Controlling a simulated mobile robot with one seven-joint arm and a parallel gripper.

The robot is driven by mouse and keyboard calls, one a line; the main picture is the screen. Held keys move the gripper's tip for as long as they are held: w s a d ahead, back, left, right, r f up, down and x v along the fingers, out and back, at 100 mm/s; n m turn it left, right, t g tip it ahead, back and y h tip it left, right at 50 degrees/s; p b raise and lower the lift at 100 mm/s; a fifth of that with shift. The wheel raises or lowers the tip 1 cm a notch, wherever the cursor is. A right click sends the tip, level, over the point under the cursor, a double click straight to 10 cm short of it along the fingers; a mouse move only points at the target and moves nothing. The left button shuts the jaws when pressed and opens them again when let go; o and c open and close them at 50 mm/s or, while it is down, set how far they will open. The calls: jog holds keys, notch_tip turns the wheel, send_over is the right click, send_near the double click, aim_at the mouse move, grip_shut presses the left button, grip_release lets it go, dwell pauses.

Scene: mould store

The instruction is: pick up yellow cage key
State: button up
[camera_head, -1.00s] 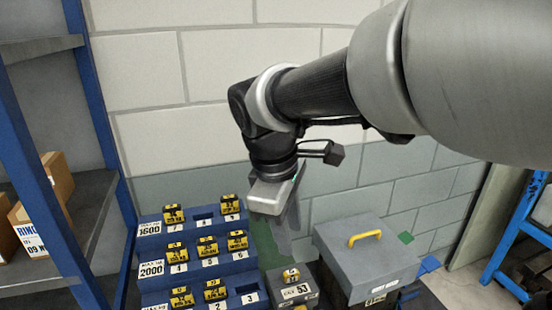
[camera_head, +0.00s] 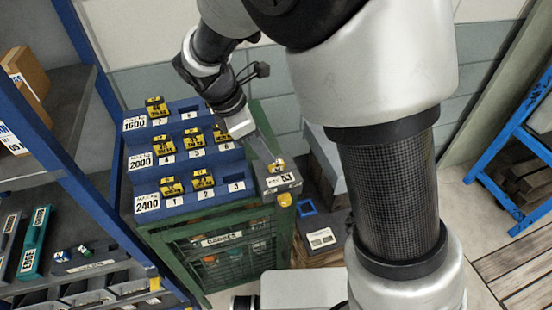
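A small yellow piece (camera_head: 284,200) shows at the front of a grey box (camera_head: 284,183) by the right end of the blue stepped rack; it may be the cage key, but its shape is too small to tell. A yellow-and-black block (camera_head: 277,165) sits on top of that box. My gripper (camera_head: 270,155) reaches down from the upper left, with its fingertips close to this block and above the yellow piece. I cannot tell whether the fingers touch the block or how far apart they are.
The blue stepped rack (camera_head: 216,185) holds several yellow-and-black numbered blocks and stands on a green mesh cage (camera_head: 212,268). Blue-framed shelving (camera_head: 88,35) stands close on the left. A blue rack (camera_head: 500,190) stands at the right. My arm hides much of the middle right.

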aim_at(276, 170)
jog(key=x, duration=0.6)
jog(key=shift+w+d+f, duration=0.15)
jog(key=shift+d, duration=0.05)
grip_shut()
